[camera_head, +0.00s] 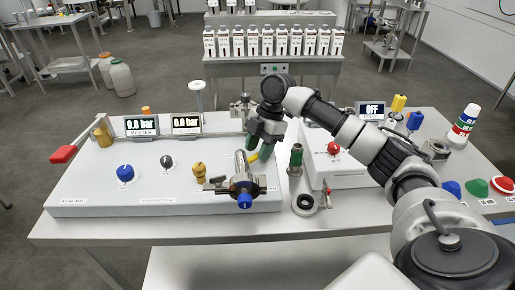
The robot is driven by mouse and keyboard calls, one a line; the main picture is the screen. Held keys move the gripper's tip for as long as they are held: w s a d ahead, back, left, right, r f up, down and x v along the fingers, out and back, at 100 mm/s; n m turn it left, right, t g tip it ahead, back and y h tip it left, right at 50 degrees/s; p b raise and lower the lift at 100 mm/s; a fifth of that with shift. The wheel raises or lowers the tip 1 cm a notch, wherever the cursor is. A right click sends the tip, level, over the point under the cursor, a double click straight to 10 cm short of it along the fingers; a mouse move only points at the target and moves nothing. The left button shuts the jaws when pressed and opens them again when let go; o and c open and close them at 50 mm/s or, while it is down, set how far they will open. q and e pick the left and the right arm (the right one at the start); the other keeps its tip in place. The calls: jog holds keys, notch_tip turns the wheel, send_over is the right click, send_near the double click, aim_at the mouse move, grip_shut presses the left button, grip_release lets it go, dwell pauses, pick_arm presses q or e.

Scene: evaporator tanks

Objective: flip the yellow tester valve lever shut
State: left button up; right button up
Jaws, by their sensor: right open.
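The yellow lever (253,157) shows only in part, just below my right gripper, beside the metal fitting with a blue knob (244,201) at the right end of the tester panel (130,185). My right gripper (260,150) points down with its green-tipped fingers apart, close above the lever. I cannot tell whether the fingers touch it. The gripper and the fitting hide part of the lever and its pivot. My left gripper is out of view.
A red-handled lever (64,154) sticks out at the panel's left. Two pressure displays (142,125) stand at the back. A green-topped cylinder (296,158) and a box with a red knob (333,148) stand close right of the gripper. Colored caps (477,187) lie far right.

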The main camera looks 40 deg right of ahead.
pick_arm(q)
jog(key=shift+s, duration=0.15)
pick_arm(e)
jog(key=shift+a+f, duration=0.15)
jog(key=shift+f, duration=0.15)
grip_shut()
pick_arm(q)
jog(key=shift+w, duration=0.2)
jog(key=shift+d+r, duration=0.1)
